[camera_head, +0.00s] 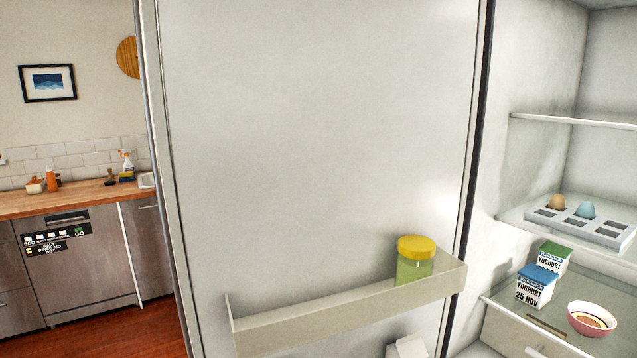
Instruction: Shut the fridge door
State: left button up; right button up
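The fridge door (320,150) stands open and fills the middle of the head view, its inner side facing me. Its dark hinge-side edge (478,140) runs down beside the fridge interior (535,90) on the right. The door's free edge (150,130) is on the left. A door shelf (350,310) holds a jar with a yellow lid (416,262). Neither of my grippers is in view.
Inside the fridge are an egg tray (585,228), yoghurt cartons (536,287) and a pink bowl (592,319) on shelves. Left of the door are a wooden counter (80,195), a steel dishwasher (78,270) and some bare wooden floor (120,335).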

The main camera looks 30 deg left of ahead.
aim_at(293, 145)
jog(key=j+z, duration=0.15)
jog(key=j, duration=0.25)
jog(key=j+z, duration=0.2)
jog(key=j, duration=0.2)
jog(key=k+j+z, duration=0.15)
jog(key=j, duration=0.25)
jog(key=j+z, duration=0.2)
jog(key=j, duration=0.2)
jog(key=k+j+z, duration=0.15)
jog(key=j, duration=0.2)
jog(key=k+j+z, duration=0.2)
jog(key=j, duration=0.2)
jog(key=k+j+z, duration=0.15)
jog(key=j, duration=0.2)
jog(key=i+j+z, duration=0.2)
jog(key=j, duration=0.2)
jog(key=i+j+z, duration=0.2)
jog(key=j, duration=0.25)
jog(key=j+z, duration=0.2)
jog(key=j, duration=0.2)
jog(key=i+j+z, duration=0.2)
jog(key=j, duration=0.5)
